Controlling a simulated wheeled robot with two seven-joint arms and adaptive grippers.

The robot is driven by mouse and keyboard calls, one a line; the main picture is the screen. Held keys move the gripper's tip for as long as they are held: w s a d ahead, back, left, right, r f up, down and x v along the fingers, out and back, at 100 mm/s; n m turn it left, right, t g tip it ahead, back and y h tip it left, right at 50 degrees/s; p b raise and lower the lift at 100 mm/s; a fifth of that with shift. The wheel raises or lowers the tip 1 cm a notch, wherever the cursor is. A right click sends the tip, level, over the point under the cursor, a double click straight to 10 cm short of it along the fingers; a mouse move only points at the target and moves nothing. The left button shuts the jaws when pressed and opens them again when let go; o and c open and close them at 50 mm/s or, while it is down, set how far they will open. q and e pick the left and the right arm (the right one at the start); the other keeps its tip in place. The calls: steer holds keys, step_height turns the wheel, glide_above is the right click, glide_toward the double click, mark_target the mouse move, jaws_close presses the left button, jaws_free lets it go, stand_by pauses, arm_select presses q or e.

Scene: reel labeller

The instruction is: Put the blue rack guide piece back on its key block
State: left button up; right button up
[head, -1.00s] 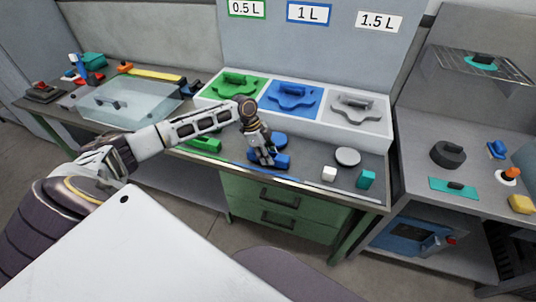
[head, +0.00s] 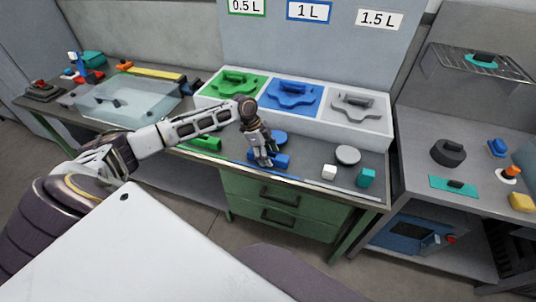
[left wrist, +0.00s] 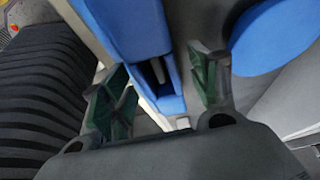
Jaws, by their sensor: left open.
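A blue piece (head: 282,161) sits near the bench's front edge, partly hidden by my left gripper (head: 265,160). I take it for the rack guide piece. The left gripper is over it with fingers pointing down. In the left wrist view the left gripper (left wrist: 160,90) is open, with a blue part (left wrist: 168,92) that has a dark slot showing between its green-padded fingers. I see no clear grip on it. A blue disc (head: 279,137) lies just behind, also in the left wrist view (left wrist: 275,38). I cannot tell which part is the key block. My right gripper is out of view.
A white tray (head: 388,139) behind holds green, blue and grey shaped pieces. A green block (head: 205,142) lies left; a white cube (head: 329,172), a grey disc (head: 348,156) and a teal block (head: 366,178) lie right. A clear box (head: 125,100) stands further left.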

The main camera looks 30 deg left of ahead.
arm_select(q)
steer(key=shift+a+r, duration=0.1)
steer(key=shift+r, duration=0.05)
steer(key=v, duration=1.1)
steer(key=shift+r, duration=0.3)
steer(key=shift+s+a, duration=0.1)
steer(key=shift+s, duration=0.05)
stand_by(0.7)
